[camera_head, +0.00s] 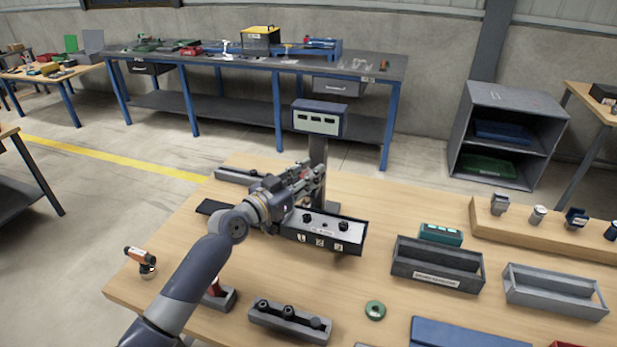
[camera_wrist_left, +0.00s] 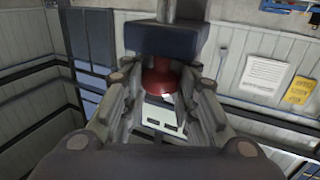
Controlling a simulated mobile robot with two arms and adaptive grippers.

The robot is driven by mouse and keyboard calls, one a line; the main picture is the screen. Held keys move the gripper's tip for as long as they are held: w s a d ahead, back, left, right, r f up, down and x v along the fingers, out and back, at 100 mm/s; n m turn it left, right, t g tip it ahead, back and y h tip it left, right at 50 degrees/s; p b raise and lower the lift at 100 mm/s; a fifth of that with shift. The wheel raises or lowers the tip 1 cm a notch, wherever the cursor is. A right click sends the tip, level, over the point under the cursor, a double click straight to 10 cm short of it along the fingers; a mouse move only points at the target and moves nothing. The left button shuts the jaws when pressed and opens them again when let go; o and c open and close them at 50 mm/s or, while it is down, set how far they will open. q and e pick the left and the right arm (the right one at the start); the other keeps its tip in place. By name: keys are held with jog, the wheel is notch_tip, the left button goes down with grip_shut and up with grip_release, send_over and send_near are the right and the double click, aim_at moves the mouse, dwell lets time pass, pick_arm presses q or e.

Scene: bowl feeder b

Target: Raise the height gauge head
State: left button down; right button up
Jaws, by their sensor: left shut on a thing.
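A grey upright column (camera_head: 318,155) stands on the wooden table and carries a dark blue box (camera_head: 320,118) with small display windows. My left gripper (camera_head: 314,180) is at the column, below that box. In the left wrist view its fingers (camera_wrist_left: 160,90) are closed around a red knob (camera_wrist_left: 158,78). The knob sits against a dark blue block (camera_wrist_left: 165,40) on a grey rod (camera_wrist_left: 166,10); this block looks like the height gauge head. In the head view my gripper mostly hides the knob and block. My right gripper is not in view.
A black tray with numbered labels (camera_head: 350,247) lies just below my gripper. Open grey bins (camera_head: 437,265) and (camera_head: 555,292) stand to the right. A grey block with black knobs (camera_head: 290,322) and a green ring (camera_head: 375,310) lie nearer the front. Bare tabletop lies right of the column.

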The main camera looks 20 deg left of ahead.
pick_arm(q)
jog(key=shift+r, duration=0.3)
jog(key=c, duration=1.5)
grip_release()
jog(key=shift+c, duration=0.2)
jog(key=shift+o, duration=1.1)
jog(key=shift+s+a, duration=0.1)
jog(key=shift+s, duration=0.25)
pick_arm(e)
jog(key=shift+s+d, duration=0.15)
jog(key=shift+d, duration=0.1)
pick_arm(q)
jog(key=shift+w+f, duration=0.1)
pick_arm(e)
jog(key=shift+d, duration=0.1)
pick_arm(q)
jog(key=v, duration=1.2)
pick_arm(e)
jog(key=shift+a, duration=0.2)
pick_arm(q)
jog(key=shift+a, duration=0.1)
